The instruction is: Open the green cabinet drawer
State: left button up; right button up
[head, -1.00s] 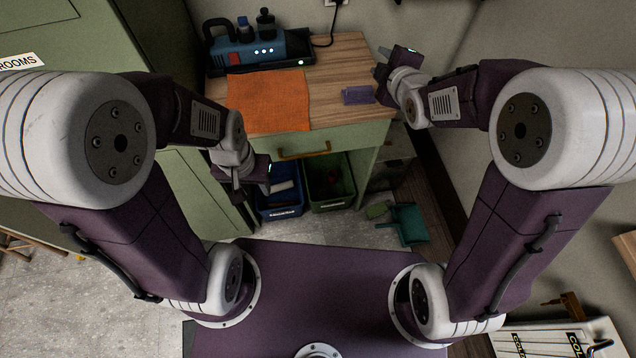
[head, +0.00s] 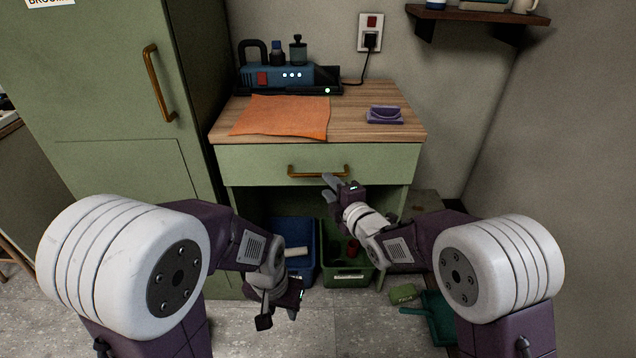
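The green cabinet (head: 402,200) has a wooden top and one drawer (head: 385,163), which looks shut under the top. A brass bar handle (head: 300,173) runs across the drawer front. My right gripper (head: 329,187) is at the right part of the handle, just below and in front of it. Its fingers look spread and empty; whether they touch the handle I cannot tell. My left gripper (head: 278,316) hangs low, to the left in front of the cabinet, pointing down. Its fingers look apart with nothing between them.
An orange cloth (head: 282,116), a purple holder (head: 385,115) and a blue device (head: 285,77) lie on the top (head: 350,120). Blue (head: 309,268) and green (head: 345,280) bins stand beneath. A tall green cupboard (head: 110,100) stands left; a teal dustpan (head: 440,315) lies right.

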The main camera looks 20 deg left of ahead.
aim_at(318, 176)
jog(key=b+x, duration=0.1)
jog(key=x, duration=0.7)
jog(key=shift+w+f, duration=0.1)
jog(key=shift+w, duration=0.05)
grip_shut()
dwell(1.1)
